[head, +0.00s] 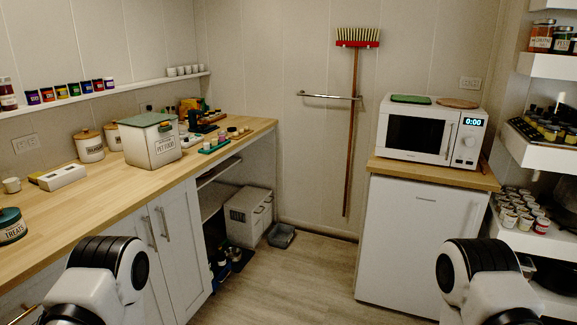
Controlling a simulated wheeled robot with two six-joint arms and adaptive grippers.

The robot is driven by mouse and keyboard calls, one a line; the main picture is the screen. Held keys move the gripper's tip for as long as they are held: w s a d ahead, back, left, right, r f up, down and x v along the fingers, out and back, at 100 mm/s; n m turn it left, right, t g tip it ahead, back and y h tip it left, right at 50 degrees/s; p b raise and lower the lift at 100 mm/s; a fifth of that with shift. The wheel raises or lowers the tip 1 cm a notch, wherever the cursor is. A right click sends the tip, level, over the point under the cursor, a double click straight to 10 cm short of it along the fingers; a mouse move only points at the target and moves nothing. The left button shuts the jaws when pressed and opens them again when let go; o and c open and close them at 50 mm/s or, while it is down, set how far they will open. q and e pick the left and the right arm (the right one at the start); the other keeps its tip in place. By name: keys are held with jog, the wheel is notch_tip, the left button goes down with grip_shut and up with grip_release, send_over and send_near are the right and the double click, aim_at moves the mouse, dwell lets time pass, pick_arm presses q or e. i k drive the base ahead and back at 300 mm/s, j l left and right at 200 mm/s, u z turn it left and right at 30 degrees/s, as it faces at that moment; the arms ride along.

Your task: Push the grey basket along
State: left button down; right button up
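I cannot make out a clear grey basket in the head view. A small dark grey open tray-like item (281,235) lies on the floor by the back wall, and I cannot tell whether it is a basket. Left of it, a light grey labelled box (248,217) stands on the floor at the open end of the counter. Only links of my two arms show, at the lower left and lower right. Both grippers are out of view.
A wooden counter (110,208) with cabinets runs along the left, bearing a pet food bin (151,142) and canisters. A white fridge (415,245) with a microwave (430,130) above stands right. The middle floor (290,285) is clear.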

aim_at(281, 234)
jog(key=i, duration=1.2)
jog(key=i+l+u, duration=0.1)
jog(key=i, duration=1.1)
jog(key=i+l, duration=0.2)
jog(key=i, duration=1)
jog(key=i+z, duration=0.15)
jog(key=i, duration=0.8)
